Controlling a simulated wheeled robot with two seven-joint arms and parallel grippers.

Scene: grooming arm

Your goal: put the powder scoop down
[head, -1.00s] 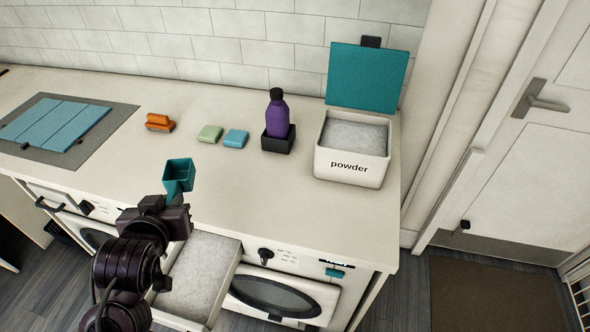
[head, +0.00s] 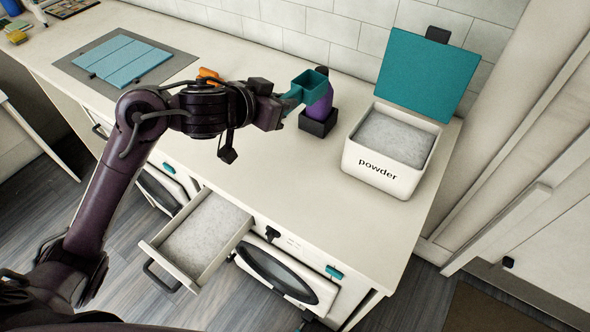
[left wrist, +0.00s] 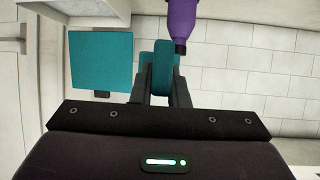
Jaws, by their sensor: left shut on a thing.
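The teal powder scoop (head: 308,86) is held above the counter, in front of the purple bottle in the head view. My left gripper (head: 284,103) is shut on its handle. In the left wrist view the scoop (left wrist: 156,60) shows between the fingers (left wrist: 160,92). The white powder box (head: 378,178), full of pale powder, stands to the right of the scoop with its teal lid (head: 428,72) open. My right gripper is not in view.
The purple bottle (head: 322,105) stands in a dark holder (head: 317,125), partly hidden by the scoop. A drawer (head: 238,238) of powder is open below the counter (head: 290,190). The counter front is clear.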

